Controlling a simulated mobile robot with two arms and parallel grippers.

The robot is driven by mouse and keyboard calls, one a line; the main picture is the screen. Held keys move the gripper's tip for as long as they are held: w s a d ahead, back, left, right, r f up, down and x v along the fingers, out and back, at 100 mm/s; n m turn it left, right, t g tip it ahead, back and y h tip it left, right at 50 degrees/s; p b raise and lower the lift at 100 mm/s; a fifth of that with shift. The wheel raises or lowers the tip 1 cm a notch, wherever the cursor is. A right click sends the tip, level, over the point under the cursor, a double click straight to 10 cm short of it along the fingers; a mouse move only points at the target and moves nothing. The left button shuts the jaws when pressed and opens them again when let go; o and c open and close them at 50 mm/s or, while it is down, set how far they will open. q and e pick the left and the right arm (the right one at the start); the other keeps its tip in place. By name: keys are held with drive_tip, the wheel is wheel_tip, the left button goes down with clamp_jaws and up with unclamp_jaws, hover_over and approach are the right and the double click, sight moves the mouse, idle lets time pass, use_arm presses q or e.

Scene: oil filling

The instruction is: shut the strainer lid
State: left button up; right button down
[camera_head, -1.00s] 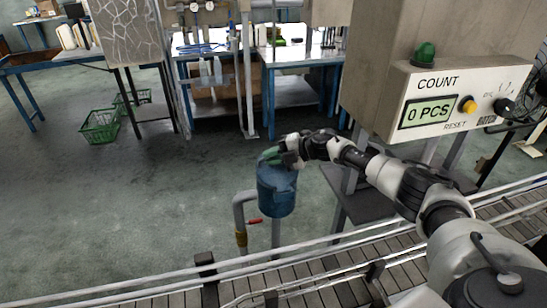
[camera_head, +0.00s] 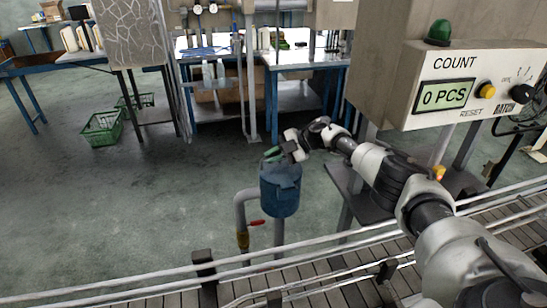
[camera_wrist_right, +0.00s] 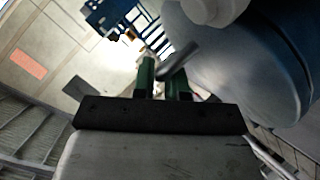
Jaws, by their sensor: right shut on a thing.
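The strainer (camera_head: 280,193) is a blue cylinder on a grey pipe, standing behind the conveyor in the head view. My right gripper (camera_head: 271,153), with green fingertips, is at its top. In the right wrist view my right gripper (camera_wrist_right: 162,76) is shut on a grey bar (camera_wrist_right: 180,58), which appears to be the lid handle. A large pale rounded surface with a blue edge (camera_wrist_right: 290,35) fills the right of that view; I cannot tell whether it is the lid or the body. The lid's exact angle is unclear. My left gripper is not in view.
A conveyor (camera_head: 320,296) with rails runs across the front. The counter box (camera_head: 446,95), reading 0 PCS, stands at the right, near my right arm. A red-handled valve (camera_head: 256,222) is on the pipe. Open floor lies left of the strainer.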

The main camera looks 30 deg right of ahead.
drive_tip(key=shift+w+d+r, duration=0.15)
drive_tip(key=shift+r, duration=0.05)
drive_tip(key=c, duration=1.6)
unclamp_jaws()
drive_tip(key=o, duration=0.4)
drive_tip(key=shift+w+f, duration=0.15)
drive_tip(key=shift+f, duration=0.2)
drive_tip(key=shift+f, duration=0.1)
